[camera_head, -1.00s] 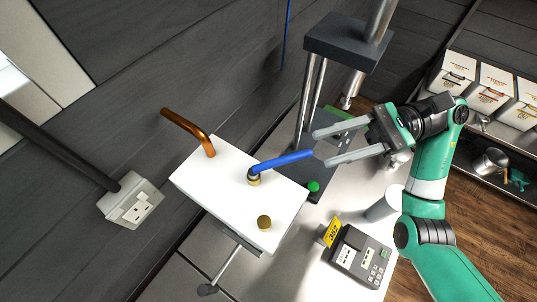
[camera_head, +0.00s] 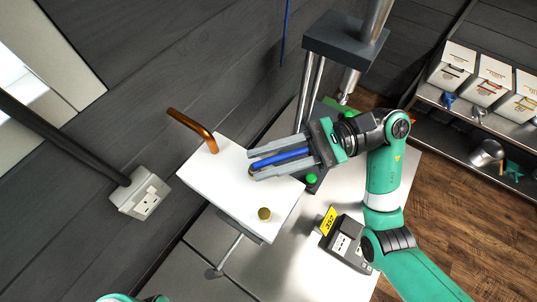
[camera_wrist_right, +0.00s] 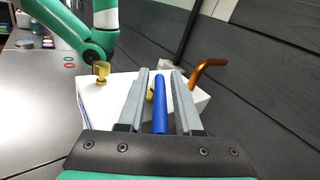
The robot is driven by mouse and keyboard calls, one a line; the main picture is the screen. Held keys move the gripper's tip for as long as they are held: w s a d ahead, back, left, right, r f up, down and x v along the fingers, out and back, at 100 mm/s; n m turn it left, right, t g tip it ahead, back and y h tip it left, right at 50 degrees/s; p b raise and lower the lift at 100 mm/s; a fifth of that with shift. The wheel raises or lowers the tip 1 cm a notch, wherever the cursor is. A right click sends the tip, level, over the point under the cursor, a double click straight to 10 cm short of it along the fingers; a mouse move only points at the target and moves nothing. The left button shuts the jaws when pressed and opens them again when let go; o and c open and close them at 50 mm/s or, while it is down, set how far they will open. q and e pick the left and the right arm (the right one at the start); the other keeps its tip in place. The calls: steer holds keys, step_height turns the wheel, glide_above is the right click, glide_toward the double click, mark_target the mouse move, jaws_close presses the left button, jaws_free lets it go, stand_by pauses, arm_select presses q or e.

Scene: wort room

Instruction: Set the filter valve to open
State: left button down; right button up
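The filter valve's blue handle (camera_head: 285,158) sticks out over the top of a white box (camera_head: 232,197), pointing right from its pivot. My right gripper (camera_head: 252,165) reaches in from the right with one finger on each side of the handle. The right wrist view shows the handle (camera_wrist_right: 161,108) lengthwise between the two fingers, with a gap on both sides. The gripper is open around it. The brass valve stem is mostly hidden in the head view. My left gripper shows in neither view; only a bit of teal arm is at the bottom edge.
A copper pipe (camera_head: 195,130) rises at the box's far left, and a brass knob (camera_head: 264,213) sits near its front. A green button (camera_head: 311,178), a grey keypad device (camera_head: 343,248) and a yellow tag (camera_head: 328,222) are to the right. A wall socket (camera_head: 139,195) is at left.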

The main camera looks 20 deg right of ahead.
jaws_close()
stand_by(1.2)
